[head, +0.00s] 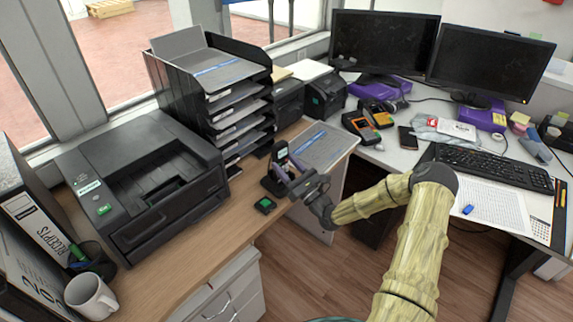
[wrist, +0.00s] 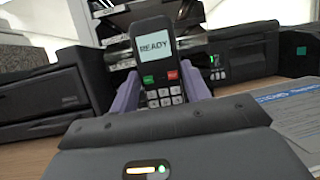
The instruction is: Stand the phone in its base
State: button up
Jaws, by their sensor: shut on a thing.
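The phone (head: 281,153) is a dark handset, upright just above or in a black base (head: 271,186) on the wooden counter. In the wrist view the phone (wrist: 157,75) faces me, with a lit READY screen and red and green keys. It leans slightly left there. My gripper (head: 291,170) is shut on it, with one purple finger on each side; the gripper also shows in the wrist view (wrist: 160,97). The phone's lower end is hidden behind my gripper body in the wrist view, so I cannot tell whether it is seated in the base.
A small black box with a green top (head: 265,205) lies just in front of the base. A black printer (head: 150,185) stands to the left, a tray stack (head: 212,95) behind. A grey clipboard or sheet (head: 318,146) lies to the right, near the counter edge.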

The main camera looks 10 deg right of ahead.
jog(key=o, duration=1.2)
jog(key=shift+c, duration=0.2)
jog(key=shift+f, duration=0.1)
jog(key=v, duration=1.7)
jog(key=shift+s+b, duration=0.2)
jog(key=shift+b, duration=0.1)
